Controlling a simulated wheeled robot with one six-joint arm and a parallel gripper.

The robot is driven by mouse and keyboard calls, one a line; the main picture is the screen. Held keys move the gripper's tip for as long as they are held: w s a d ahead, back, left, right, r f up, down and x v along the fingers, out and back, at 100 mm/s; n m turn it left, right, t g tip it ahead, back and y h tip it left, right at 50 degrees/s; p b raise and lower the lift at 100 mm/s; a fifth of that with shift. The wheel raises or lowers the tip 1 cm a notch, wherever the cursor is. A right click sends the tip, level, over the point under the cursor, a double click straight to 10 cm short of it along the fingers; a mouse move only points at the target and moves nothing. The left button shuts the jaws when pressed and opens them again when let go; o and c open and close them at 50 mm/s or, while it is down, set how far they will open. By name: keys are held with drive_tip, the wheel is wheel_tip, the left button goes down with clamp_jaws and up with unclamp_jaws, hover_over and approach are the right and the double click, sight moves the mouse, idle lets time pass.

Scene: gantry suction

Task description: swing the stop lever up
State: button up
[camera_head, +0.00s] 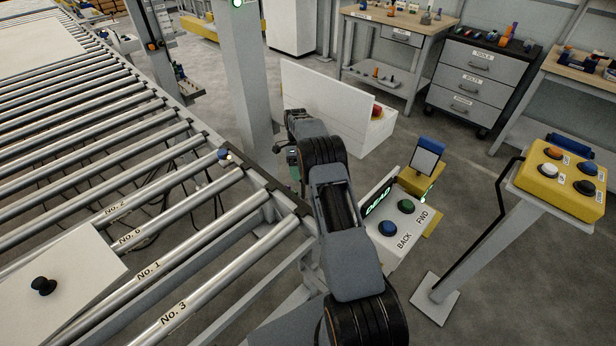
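A small blue knob with a pale part beside it (223,154) sits at the right end of the roller conveyor (262,185). It may be the stop lever's end; its shaft and tilt are too small to make out. My arm reaches up from the bottom of the picture and bends down at its far end. My gripper (294,165) hangs there, beyond the conveyor's corner and to the right of the blue knob, apart from it. Its fingers are small and partly hidden by my arm, so their opening does not show. I see nothing held in it.
A white console (398,218) with blue and green buttons stands right of my arm. A yellow button box (558,190) stands on a post farther right. A grey column (246,75) rises behind the conveyor; a white panel (325,105) stands behind my gripper.

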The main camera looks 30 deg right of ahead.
drive_tip(key=s+a+r+b, duration=0.2)
drive_tip(key=s+a+r, duration=0.1)
drive_tip(key=s+r, duration=0.8)
drive_tip(key=s, duration=0.2)
drive_tip(key=shift+s+a+r, duration=0.15)
drive_tip(key=shift+s+r, duration=0.15)
drive_tip(key=shift+s, duration=0.05)
